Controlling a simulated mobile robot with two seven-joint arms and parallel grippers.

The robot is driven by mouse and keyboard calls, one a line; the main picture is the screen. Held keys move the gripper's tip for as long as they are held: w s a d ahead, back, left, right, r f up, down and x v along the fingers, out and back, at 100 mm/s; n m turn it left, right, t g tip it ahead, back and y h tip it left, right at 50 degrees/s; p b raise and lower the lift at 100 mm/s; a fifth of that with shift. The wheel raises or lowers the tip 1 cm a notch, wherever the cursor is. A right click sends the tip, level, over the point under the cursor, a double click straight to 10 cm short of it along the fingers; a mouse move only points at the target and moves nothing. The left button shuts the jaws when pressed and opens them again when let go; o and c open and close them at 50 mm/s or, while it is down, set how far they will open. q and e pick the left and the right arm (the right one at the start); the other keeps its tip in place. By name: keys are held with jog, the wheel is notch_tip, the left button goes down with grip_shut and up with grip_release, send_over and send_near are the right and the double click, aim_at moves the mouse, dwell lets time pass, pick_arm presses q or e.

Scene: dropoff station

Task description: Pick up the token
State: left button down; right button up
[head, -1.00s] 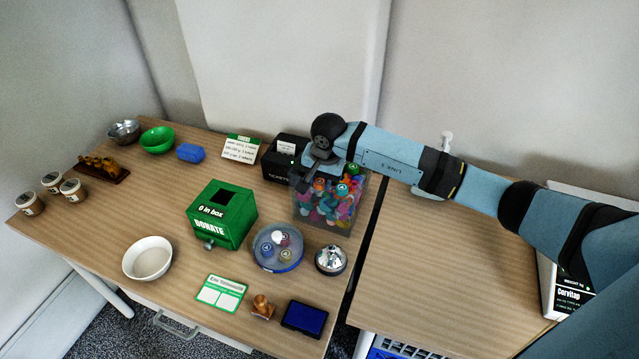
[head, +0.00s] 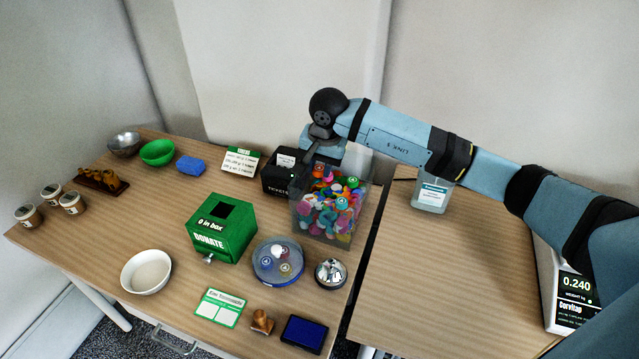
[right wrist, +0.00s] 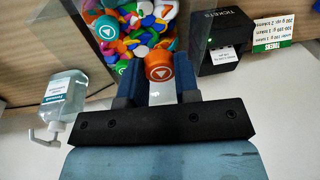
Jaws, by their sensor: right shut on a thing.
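My right gripper (head: 312,162) is over the back left part of a clear bin (head: 322,232) of colourful pieces. In the right wrist view my right gripper (right wrist: 158,74) is shut on an orange token (right wrist: 159,66) with a white triangle, between its two blue fingers. In the head view an orange top (head: 319,170) shows just below the fingers. My left gripper is out of view.
A black ticket printer (head: 278,180) stands close left of the bin. A green donation box (head: 222,235), a round dish with tokens (head: 278,276) and a silver bell (head: 331,273) stand nearer. A pump bottle (head: 432,195) and scale (head: 572,300) stand on the right table, whose middle is clear.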

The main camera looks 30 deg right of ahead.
aim_at(320, 169)
notch_tip(320, 169, up, 11)
jog(key=shift+r, duration=0.15)
dwell(1.2)
